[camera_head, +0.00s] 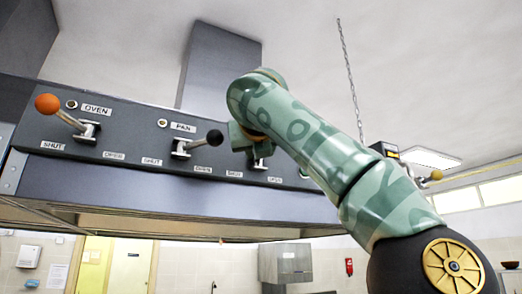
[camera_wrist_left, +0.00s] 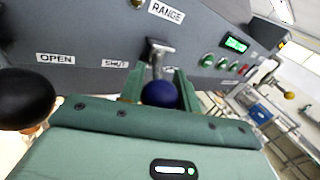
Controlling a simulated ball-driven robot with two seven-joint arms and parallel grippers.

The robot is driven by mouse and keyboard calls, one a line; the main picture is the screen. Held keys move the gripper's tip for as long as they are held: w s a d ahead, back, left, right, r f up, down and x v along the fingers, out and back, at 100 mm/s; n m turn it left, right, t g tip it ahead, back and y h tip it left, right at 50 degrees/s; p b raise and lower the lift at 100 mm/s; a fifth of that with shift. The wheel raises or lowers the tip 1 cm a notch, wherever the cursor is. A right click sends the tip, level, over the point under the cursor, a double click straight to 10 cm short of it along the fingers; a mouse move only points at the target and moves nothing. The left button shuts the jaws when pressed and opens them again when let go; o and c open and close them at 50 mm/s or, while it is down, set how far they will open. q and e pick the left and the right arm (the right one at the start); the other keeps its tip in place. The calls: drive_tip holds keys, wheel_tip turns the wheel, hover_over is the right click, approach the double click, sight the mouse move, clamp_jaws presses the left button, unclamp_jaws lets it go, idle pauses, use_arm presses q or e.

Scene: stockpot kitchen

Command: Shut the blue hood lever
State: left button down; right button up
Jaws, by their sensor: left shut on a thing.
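The blue hood lever has a round blue knob (camera_wrist_left: 160,95) on a metal stem below the RANGE label in the left wrist view. My left gripper (camera_wrist_left: 159,86) is shut on the knob, one green finger on each side. The SHUT label (camera_wrist_left: 114,63) is left of the stem. In the head view the lever's metal mount (camera_head: 261,158) shows just under my gripper, and my arm hides the blue knob. I cannot tell exactly how far the lever leans. My right gripper is not in view.
The black PAN knob (camera_wrist_left: 24,98) is close to the left of my gripper; it also shows in the head view (camera_head: 215,137), leaning right. The orange OVEN knob (camera_head: 47,103) leans left. Green buttons (camera_wrist_left: 208,60) and a display (camera_wrist_left: 236,44) sit to the right.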

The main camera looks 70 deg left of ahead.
use_arm(q)
drive_tip(key=shift+d+r, duration=0.1)
drive_tip(key=shift+r, duration=0.05)
drive_tip(key=c, duration=1.4)
unclamp_jaws()
drive_tip(key=o, duration=0.4)
drive_tip(key=shift+c, duration=0.2)
drive_tip(key=b+v, duration=0.3)
drive_tip(key=v, duration=1.3)
drive_tip(key=shift+d, duration=0.1)
